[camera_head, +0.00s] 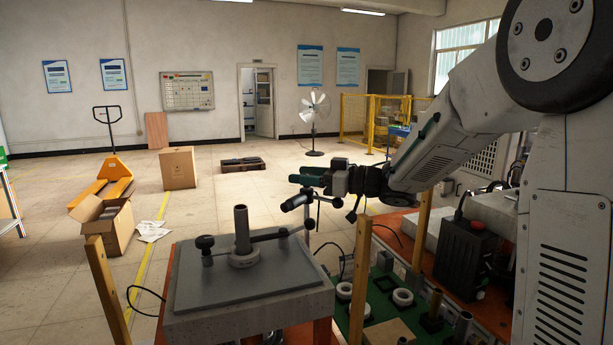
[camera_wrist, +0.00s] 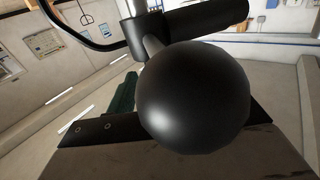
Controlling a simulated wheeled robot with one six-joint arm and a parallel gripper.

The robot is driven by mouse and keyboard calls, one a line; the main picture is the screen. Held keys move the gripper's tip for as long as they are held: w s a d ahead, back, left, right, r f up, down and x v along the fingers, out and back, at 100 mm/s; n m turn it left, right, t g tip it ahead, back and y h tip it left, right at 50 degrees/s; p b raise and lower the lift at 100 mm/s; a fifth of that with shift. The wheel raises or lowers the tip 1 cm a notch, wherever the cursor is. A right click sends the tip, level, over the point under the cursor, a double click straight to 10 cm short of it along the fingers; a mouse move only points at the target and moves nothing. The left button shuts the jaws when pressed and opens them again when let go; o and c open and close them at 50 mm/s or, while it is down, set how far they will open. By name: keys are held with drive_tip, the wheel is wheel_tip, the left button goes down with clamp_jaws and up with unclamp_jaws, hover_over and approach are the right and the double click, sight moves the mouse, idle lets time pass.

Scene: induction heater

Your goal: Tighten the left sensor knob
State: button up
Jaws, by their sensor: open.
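In the head view my gripper (camera_head: 306,176), with dark teal fingers, is open and points left. It is just above a dark tubular sensor (camera_head: 298,200) on a thin stand behind the grey plate. In the wrist view a large round black knob (camera_wrist: 193,97) fills the middle, very close to the camera. A short stem joins it to a black collar and the sensor's dark cylinder (camera_wrist: 207,18) above. A dark green finger (camera_wrist: 122,95) shows left of the knob. The knob hides the rest of the jaws, so I cannot tell whether they touch it.
A grey plate (camera_head: 195,284) on a block carries an upright metal tube (camera_head: 242,226) and a black ball-ended clamp (camera_head: 205,243). Wooden posts and a green board with rings stand around it. A black box (camera_head: 463,257) is at right.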

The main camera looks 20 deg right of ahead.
drive_tip(key=c, duration=1)
drive_tip(key=shift+o, duration=0.2)
drive_tip(key=shift+r+m+t+h, duration=0.1)
drive_tip(key=shift+m+t+h, duration=0.6)
drive_tip(key=shift+t, duration=0.1)
drive_tip(key=o, duration=1)
drive_tip(key=shift+c, duration=0.2)
drive_tip(key=v, duration=0.8)
